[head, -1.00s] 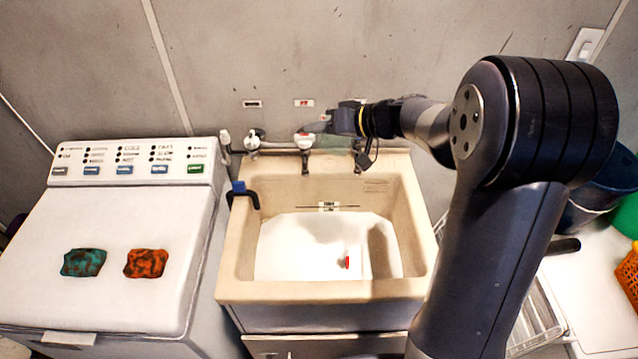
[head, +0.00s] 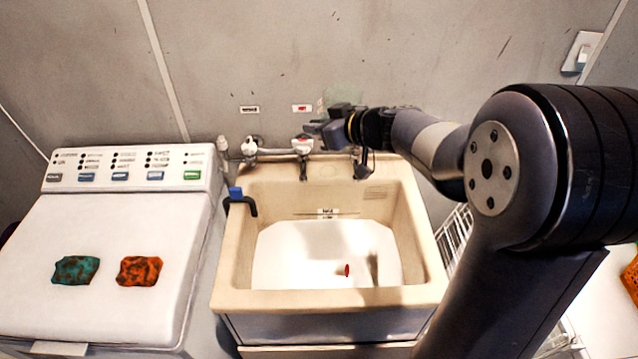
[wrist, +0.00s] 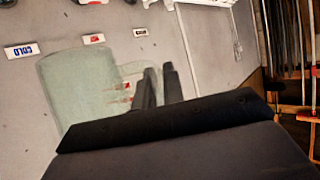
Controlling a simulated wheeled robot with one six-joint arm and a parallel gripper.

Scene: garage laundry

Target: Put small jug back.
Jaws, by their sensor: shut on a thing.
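The small jug is a see-through pale green vessel (wrist: 80,90) that fills the left middle of the wrist view, with its handle side towards the fingers. In the head view it is a faint green shape (head: 343,96) against the back wall, above the taps. My gripper (wrist: 157,86) is shut on the jug at its handle side; the exact contact is partly hidden by the dark gripper body. In the head view my gripper (head: 318,128) is over the back rim of the sink (head: 232,270), right of the red-topped tap.
Taps (head: 275,148) line the sink's back edge. A blue-and-black hook (head: 238,197) sits on its left rim. A small red item (head: 347,270) is in the basin. A washing machine (head: 120,225) bears a teal sponge (head: 76,270) and an orange sponge (head: 140,270). A wire rack (head: 455,232) stands right.

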